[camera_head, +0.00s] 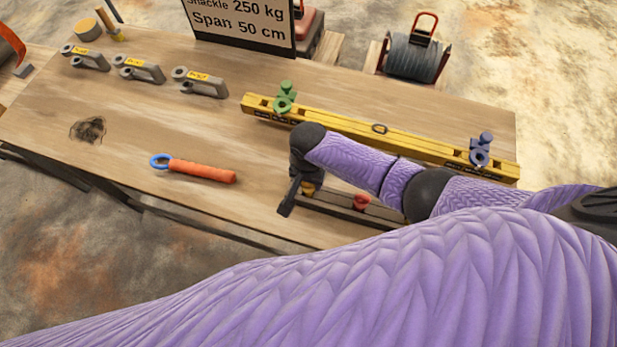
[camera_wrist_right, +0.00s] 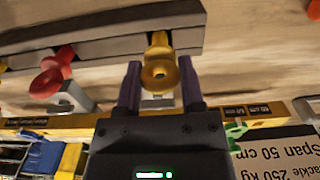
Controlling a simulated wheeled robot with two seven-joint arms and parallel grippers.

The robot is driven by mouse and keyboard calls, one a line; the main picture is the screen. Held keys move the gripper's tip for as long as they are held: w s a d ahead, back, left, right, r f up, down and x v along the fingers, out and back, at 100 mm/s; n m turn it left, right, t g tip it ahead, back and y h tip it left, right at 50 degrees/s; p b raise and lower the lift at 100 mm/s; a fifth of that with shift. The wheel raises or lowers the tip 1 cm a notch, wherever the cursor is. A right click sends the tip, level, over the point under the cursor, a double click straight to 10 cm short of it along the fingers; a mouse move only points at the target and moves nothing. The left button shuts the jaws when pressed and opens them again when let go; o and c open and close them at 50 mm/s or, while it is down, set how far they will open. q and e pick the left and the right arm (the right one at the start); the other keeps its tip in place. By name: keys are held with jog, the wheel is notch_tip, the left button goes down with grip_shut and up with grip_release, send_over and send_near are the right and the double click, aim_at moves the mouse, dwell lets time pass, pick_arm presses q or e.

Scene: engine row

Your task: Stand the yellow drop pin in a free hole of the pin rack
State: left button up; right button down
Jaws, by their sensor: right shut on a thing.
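A red pin (camera_head: 361,202) is in the rack, right of the gripper. My left gripper is not in view.
A yellow beam (camera_head: 340,130) with green and blue fittings lies behind the rack. An orange-handled tool with a blue ring (camera_head: 200,170) lies left of the gripper. Several grey shackles (camera_head: 200,82) are at the back left, near a sign (camera_head: 240,22).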

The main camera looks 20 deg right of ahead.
jog(key=shift+f, duration=0.15)
jog(key=shift+c, duration=0.6)
grip_release()
notch_tip(320, 180, up, 10)
jog(key=p, duration=0.4)
